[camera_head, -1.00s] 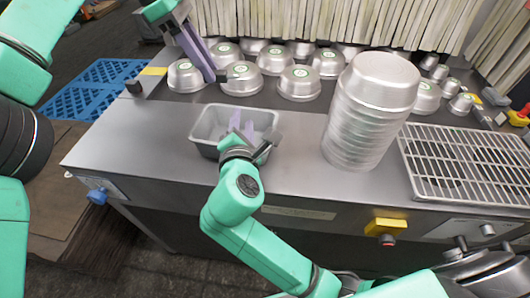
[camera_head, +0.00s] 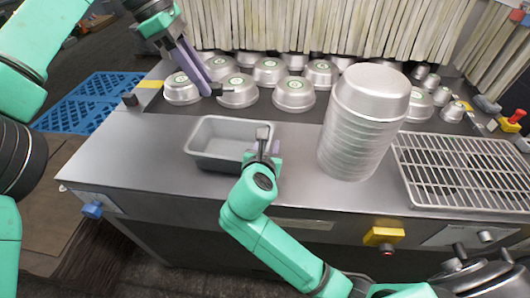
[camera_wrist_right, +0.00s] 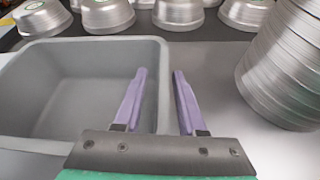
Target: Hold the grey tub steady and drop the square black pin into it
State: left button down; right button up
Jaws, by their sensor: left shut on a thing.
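The grey tub (camera_head: 217,155) stands empty on the metal counter; its right wall and rim also show in the wrist view (camera_wrist_right: 70,147). My right gripper (camera_head: 262,140) is at the tub's right rim. In the wrist view its two purple fingers (camera_wrist_right: 155,85) are apart, on either side of the right wall, with visible gaps. My left gripper (camera_head: 207,85) is above the counter behind the tub, in front of the metal pans. It is shut on a small dark piece, seemingly the square black pin (camera_head: 217,89), at its fingertips.
A tall stack of metal pans (camera_head: 362,125) stands right of the tub. Several upturned pans (camera_head: 294,93) line the back. A wire rack (camera_head: 465,170) lies at the right. A black block (camera_head: 130,99) sits at the counter's left edge. The counter left of the tub is clear.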

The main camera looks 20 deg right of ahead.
jog(key=shift+w+d+f, duration=0.1)
jog(key=shift+w+f, duration=0.05)
jog(key=shift+w, duration=0.1)
grip_shut()
dwell(1.3)
pick_arm(q)
notch_tip(320, 180, down, 16)
jog(key=w+n+t, duration=0.2)
jog(key=n+t, duration=0.1)
jog(key=n, duration=0.6)
jog(key=shift+w+d+t, duration=0.3)
jog(key=shift+w, duration=0.1)
jog(key=c, duration=0.7)
grip_release()
jog(key=shift+r, duration=0.1)
jog(key=shift+o, duration=0.2)
jog(key=shift+r, duration=0.1)
